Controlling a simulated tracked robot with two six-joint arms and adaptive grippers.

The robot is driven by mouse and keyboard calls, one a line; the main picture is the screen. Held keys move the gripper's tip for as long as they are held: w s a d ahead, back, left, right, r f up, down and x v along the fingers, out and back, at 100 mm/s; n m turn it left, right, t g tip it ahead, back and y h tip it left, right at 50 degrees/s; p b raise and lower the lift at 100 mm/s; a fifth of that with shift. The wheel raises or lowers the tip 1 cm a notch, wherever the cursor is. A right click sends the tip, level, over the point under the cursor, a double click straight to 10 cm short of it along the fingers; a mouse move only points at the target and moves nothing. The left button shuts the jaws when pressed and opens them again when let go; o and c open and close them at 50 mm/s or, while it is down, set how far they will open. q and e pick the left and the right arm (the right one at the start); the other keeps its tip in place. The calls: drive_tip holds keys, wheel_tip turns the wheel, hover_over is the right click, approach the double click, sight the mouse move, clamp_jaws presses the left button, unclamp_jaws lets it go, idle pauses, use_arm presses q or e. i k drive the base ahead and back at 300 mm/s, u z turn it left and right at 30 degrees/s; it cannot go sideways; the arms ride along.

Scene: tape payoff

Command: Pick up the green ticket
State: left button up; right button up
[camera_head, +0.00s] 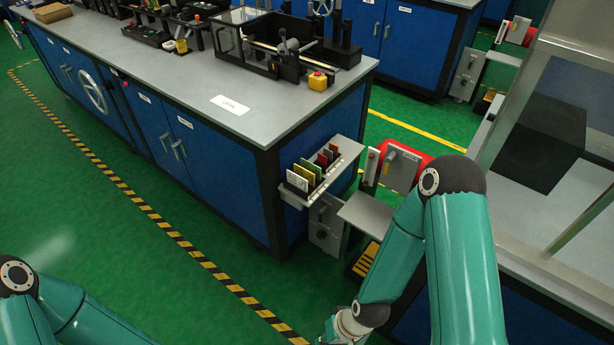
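The green ticket (312,166) stands upright in a small grey rack (292,200) at the right end of the blue workbench. It is in a row with a yellow ticket (304,174) and a white ticket (297,182) in front and red tickets (323,159) behind. The neighbouring tickets partly cover it. My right arm comes down at the right and reaches the bottom edge, below the rack and apart from it. Its gripper is cut off by the frame. My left arm shows only at the bottom left corner, and its gripper is out of view.
The workbench (190,75) carries a clear-walled fixture (240,40), a yellow button box (318,81) and a white label (230,105). A red and grey switch unit (402,167) and a small grey shelf (366,214) are right of the rack. Green floor lies open at left.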

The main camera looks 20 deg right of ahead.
sight(306, 164)
drive_tip(key=u, duration=0.6)
drive_tip(key=i, duration=1.15)
drive_tip(key=z, duration=1.15)
drive_tip(key=k, duration=0.9)
drive_tip(key=z, duration=0.2)
drive_tip(key=i, duration=0.9)
drive_tip(key=u, duration=0.1)
